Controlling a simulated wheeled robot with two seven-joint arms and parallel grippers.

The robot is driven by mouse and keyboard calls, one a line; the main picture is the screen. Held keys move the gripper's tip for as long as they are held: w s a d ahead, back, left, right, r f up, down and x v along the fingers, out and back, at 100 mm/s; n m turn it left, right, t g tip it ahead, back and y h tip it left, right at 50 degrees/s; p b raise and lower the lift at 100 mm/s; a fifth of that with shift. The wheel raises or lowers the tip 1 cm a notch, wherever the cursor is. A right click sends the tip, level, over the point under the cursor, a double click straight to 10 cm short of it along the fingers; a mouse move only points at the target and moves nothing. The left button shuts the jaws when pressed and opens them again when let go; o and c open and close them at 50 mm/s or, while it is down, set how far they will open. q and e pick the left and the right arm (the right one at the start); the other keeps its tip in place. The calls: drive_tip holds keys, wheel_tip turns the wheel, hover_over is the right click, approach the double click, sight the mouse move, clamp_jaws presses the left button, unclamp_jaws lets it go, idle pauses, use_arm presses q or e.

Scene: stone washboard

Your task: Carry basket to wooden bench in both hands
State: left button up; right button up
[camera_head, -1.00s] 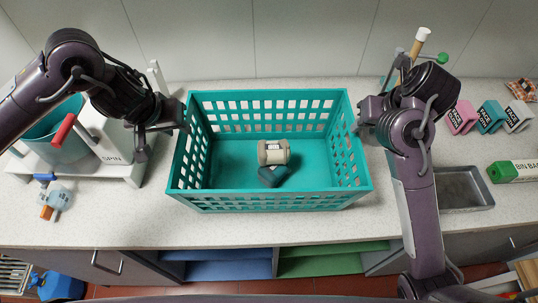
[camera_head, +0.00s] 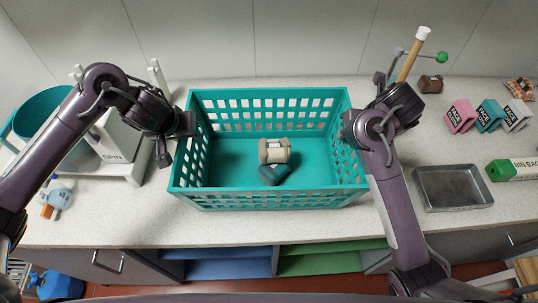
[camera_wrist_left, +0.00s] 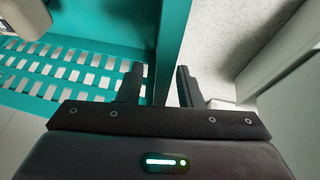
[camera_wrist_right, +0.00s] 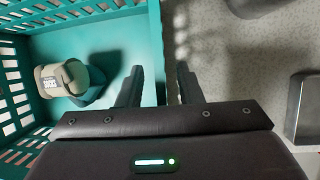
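The teal basket (camera_head: 280,203) stands upright on the speckled counter, holding a beige rolled bundle labelled socks (camera_head: 274,151) and a dark teal item (camera_head: 275,174). My left gripper (camera_head: 190,125) is at the basket's left wall. In the left wrist view, its fingers (camera_wrist_left: 160,85) are apart, one on each side of that wall. My right gripper (camera_head: 350,125) is at the right wall. In the right wrist view, its fingers (camera_wrist_right: 160,85) are also apart with the wall between them. No wooden bench can be clearly made out; a wooden edge (camera_head: 526,270) shows at the lower right.
A white spin unit (camera_head: 115,140) and a teal tub (camera_head: 45,115) stand left of the basket. A metal tray (camera_head: 453,188), a bin bag box (camera_head: 515,168) and face cloth packs (camera_head: 488,116) lie to the right. Blue and green shelves (camera_head: 330,262) are below the counter.

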use_arm(q)
drive_tip(key=shift+d+f, duration=0.1)
drive_tip(key=shift+f, duration=0.1)
use_arm(e)
drive_tip(key=shift+f, duration=0.25)
drive_tip(key=shift+d, duration=0.1)
use_arm(q)
clamp_jaws()
use_arm(e)
clamp_jaws()
use_arm(q)
drive_tip(key=shift+w+r, duration=0.1)
drive_tip(key=shift+r, duration=0.05)
use_arm(e)
drive_tip(key=shift+w+r, duration=0.1)
drive_tip(key=shift+r, duration=0.05)
idle(0.5)
